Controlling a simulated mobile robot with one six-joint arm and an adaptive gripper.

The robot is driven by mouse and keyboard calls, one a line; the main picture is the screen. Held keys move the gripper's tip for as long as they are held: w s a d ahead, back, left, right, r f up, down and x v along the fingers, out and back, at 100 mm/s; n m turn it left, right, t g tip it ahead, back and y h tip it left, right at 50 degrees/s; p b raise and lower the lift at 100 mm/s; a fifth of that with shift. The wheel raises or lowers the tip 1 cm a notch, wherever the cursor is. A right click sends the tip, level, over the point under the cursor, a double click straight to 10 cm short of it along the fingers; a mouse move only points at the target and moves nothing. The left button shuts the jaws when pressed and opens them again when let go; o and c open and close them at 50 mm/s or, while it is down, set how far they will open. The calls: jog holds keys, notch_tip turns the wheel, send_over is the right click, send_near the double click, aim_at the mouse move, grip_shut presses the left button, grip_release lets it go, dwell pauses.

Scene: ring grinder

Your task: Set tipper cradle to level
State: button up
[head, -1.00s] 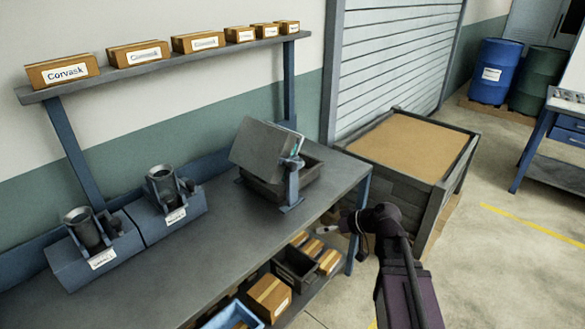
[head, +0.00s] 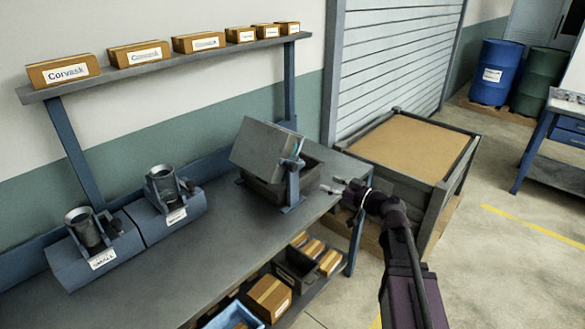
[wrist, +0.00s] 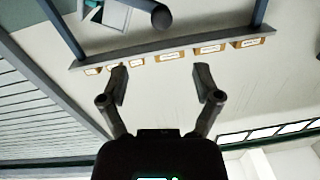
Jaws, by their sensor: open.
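The tipper cradle (head: 265,148) is a grey box-like body on the workbench, visibly tilted above a dark tray (head: 262,190). A blue-grey upright bracket (head: 292,182) stands at its right side, with a small teal mark near the top. My gripper (head: 331,189) is just right of the bracket, over the bench's right end, apart from the cradle. In the wrist view my gripper (wrist: 160,85) has its two fingers spread wide with nothing between them. Part of the cradle (wrist: 112,14) seems to show at the top of that view, upside down.
The workbench (head: 190,255) has two blue units with dark cups (head: 85,230) at its left. A shelf (head: 180,63) with several cartons runs above. Cartons and bins (head: 270,296) sit below. A large crate (head: 445,185) stands right of the bench; open floor (head: 510,270) lies beyond.

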aim_at(296, 169)
jog(key=shift+w+a, duration=0.1)
jog(key=x, duration=1.3)
jog(key=shift+w+a, duration=0.1)
jog(key=shift+a, duration=0.2)
grip_shut()
